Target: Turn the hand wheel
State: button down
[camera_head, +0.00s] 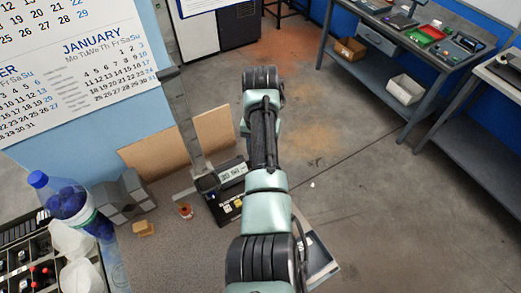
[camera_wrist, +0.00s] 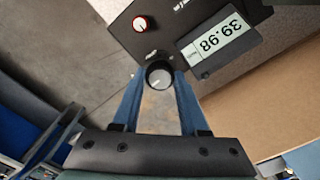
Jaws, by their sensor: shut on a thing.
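A small round wheel or knob (camera_wrist: 159,74), black-rimmed with a pale face and a white pointer mark, sits at the edge of a dark instrument panel in the wrist view. It looks like the hand wheel. My gripper (camera_wrist: 159,80) has its two blue fingers reaching up from below, with their tips on either side of the wheel, shut on it. In the head view my arm covers the wheel and my gripper; the instrument (camera_head: 231,172) shows beside the arm.
In the head view, a blue-capped bottle (camera_head: 72,204), a grey block (camera_head: 124,196) and a small tan block (camera_head: 144,229) stand left on the bench. A brown board (camera_head: 215,136) leans behind the instrument. Workbenches (camera_head: 420,40) stand at the right; the floor between is open.

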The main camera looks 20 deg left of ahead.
jog(key=shift+r+m, duration=0.1)
jog(key=shift+m, duration=0.8)
jog(key=shift+c, duration=2.2)
grip_release()
notch_tip(320, 180, up, 8)
jog(key=b, duration=0.2)
jog(key=shift+f+b, duration=0.2)
jog(key=shift+b, duration=0.2)
notch_tip(320, 180, up, 5)
jog(key=p, duration=0.5)
jog(key=shift+r, duration=0.15)
